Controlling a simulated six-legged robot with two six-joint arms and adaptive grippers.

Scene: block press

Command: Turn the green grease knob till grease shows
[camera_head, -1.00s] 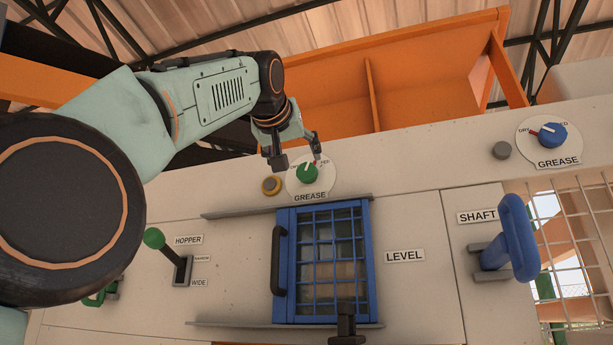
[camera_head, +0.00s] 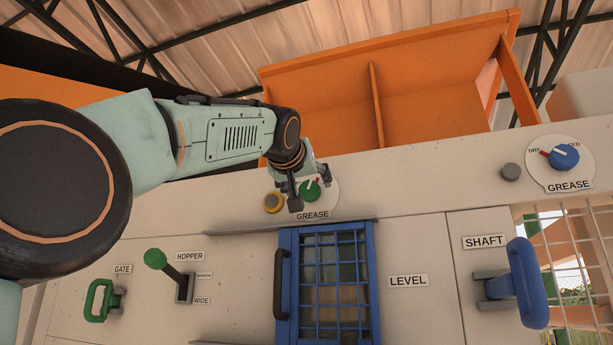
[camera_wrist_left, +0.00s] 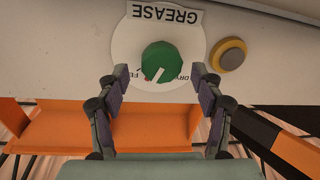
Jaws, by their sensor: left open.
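The green grease knob (camera_head: 311,191) sits on a round white dial above the blue barred door. It also shows in the left wrist view (camera_wrist_left: 162,62), upside down, with its white line toward the dial's lettered edge. My left gripper (camera_head: 309,187) is open at the dial, with one finger on each side of the knob. In the left wrist view, the fingertips (camera_wrist_left: 160,76) stand apart, and a gap shows between each finger and the knob. The fingers partly hide the dial lettering. I cannot make out any grease. My right gripper is not in view.
A yellow-ringed button (camera_head: 273,203) is close to the left of the dial. A blue grease knob (camera_head: 564,157) is far right. The blue barred door (camera_head: 331,283), hopper lever (camera_head: 168,270), green gate handle (camera_head: 98,301) and blue shaft handle (camera_head: 527,284) are lower. An orange hopper (camera_head: 420,90) rises behind.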

